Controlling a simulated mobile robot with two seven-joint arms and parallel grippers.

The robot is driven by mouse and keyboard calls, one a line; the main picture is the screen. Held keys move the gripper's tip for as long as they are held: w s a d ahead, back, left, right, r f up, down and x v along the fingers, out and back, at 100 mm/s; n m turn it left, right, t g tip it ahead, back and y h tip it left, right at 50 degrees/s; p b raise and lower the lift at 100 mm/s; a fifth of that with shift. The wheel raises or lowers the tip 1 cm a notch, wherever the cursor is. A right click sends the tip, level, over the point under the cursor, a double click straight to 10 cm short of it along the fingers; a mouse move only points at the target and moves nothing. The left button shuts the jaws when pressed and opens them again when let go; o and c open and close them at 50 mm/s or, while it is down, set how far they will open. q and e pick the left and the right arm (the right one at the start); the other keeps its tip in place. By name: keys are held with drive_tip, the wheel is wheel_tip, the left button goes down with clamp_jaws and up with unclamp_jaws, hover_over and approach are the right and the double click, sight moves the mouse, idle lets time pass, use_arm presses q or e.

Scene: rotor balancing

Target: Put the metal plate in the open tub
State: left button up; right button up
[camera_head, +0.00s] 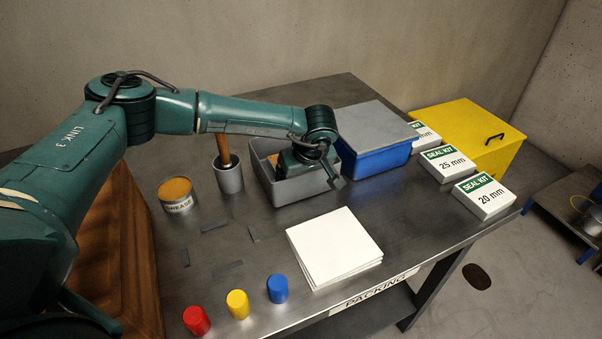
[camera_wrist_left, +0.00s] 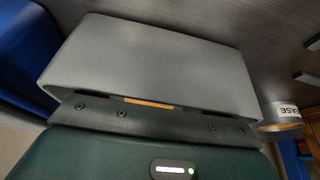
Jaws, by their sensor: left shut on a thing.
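The open tub (camera_head: 290,192) is a grey box without a lid, at the back middle of the table in the head view. Its grey wall (camera_wrist_left: 160,65) fills much of the left wrist view. My left gripper (camera_head: 306,164) points down into the tub from above. It is shut, but its fingertips and what they hold are hidden by the gripper body and the tub wall. I see no loose metal plate on the table. A brown patch (camera_head: 276,160) shows inside the tub. My right gripper is not in view.
A blue box with a grey lid (camera_head: 378,150) stands right of the tub. A cup with a wooden handle (camera_head: 229,178) and a grease tin (camera_head: 178,194) stand left. White tiles (camera_head: 333,247) and three coloured cylinders (camera_head: 238,304) lie in front. Dark strips (camera_head: 228,268) surround bare tabletop.

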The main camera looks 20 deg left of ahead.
use_arm(q)
drive_tip(key=o, duration=1.3)
drive_tip(key=shift+f, duration=0.1)
drive_tip(key=shift+o, duration=0.2)
drive_tip(key=b+v, duration=0.1)
drive_tip(key=v, duration=1.1)
